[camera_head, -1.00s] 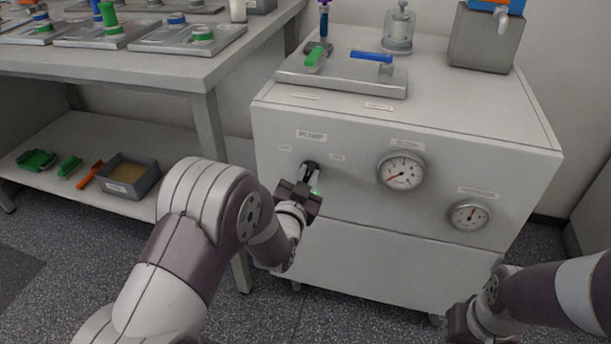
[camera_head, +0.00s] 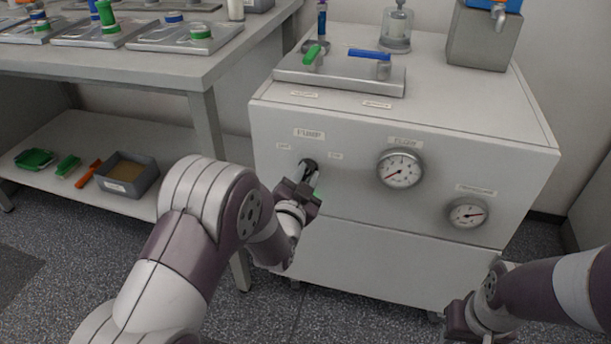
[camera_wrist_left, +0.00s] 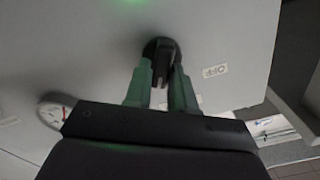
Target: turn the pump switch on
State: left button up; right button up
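The pump switch is a black knob (camera_head: 309,166) on the cabinet's front, under the PUMP label (camera_head: 309,134), with small labels to its left and right. My left gripper (camera_head: 308,182) is at the knob and partly covers it. In the left wrist view the knob (camera_wrist_left: 160,50) has a dark handle running between my two green-lit fingers (camera_wrist_left: 161,85), which sit close against its sides. The label beside it (camera_wrist_left: 215,71) looks like OFF. A green glow shows at the top of that view. My right gripper (camera_head: 462,322) is low at the right, its fingers unclear.
Two gauges, one near the middle (camera_head: 400,168) and one further right (camera_head: 467,213), are on the cabinet front (camera_head: 350,205). A metal plate with green and blue handles (camera_head: 340,80) lies on top. A workbench (camera_head: 150,68) stands at the left, with a grey bin (camera_head: 127,176) on its shelf.

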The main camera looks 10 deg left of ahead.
pick_arm(q)
jog(key=shift+o, duration=1.2)
jog(key=shift+s+r, duration=0.1)
jog(key=shift+s, duration=0.3)
jog(key=s+p, duration=0.3)
jog(key=s, duration=0.9)
jog(key=shift+a, duration=0.25)
